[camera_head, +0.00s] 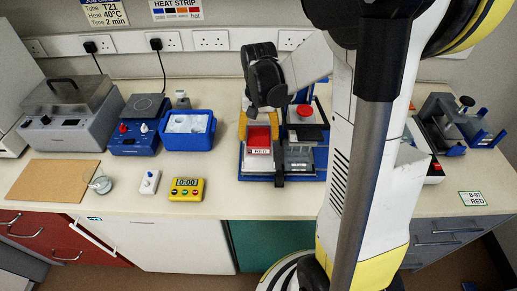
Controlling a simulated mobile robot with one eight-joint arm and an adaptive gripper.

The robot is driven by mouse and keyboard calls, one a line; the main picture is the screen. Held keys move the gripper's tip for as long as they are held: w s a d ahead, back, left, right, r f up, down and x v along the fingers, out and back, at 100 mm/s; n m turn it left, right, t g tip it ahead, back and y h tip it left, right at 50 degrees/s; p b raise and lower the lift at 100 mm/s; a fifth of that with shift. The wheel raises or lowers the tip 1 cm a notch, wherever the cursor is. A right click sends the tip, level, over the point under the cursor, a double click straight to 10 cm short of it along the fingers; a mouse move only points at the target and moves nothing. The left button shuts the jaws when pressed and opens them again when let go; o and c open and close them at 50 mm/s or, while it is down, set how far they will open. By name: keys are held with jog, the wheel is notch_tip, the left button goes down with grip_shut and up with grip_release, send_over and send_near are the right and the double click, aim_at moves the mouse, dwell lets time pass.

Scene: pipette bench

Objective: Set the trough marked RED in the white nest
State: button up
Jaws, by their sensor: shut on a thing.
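The trough marked RED (259,138) holds red contents and has a white front label reading RED. It is at the left front of a blue deck (305,176) on the bench. My gripper (260,150) comes down over it from behind and is shut on the trough, one finger at each side. A pale grey-white surface shows just below the label; I cannot tell whether this is the white nest, or whether the trough rests on it or hangs just above. My gripper and arm hide part of the deck's back.
A grey compartment (299,158) and a black-framed plate with a red item (304,111) are close on the right. A blue ice box (188,130) and yellow timer (187,190) stand left.

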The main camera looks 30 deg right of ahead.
aim_at(259, 141)
jog(key=shift+f+b, duration=0.65)
jog(key=shift+f, duration=1.85)
jog(key=shift+f+b, duration=0.3)
jog(key=o, duration=1.3)
jog(key=shift+r, duration=0.1)
jog(key=shift+r, duration=0.1)
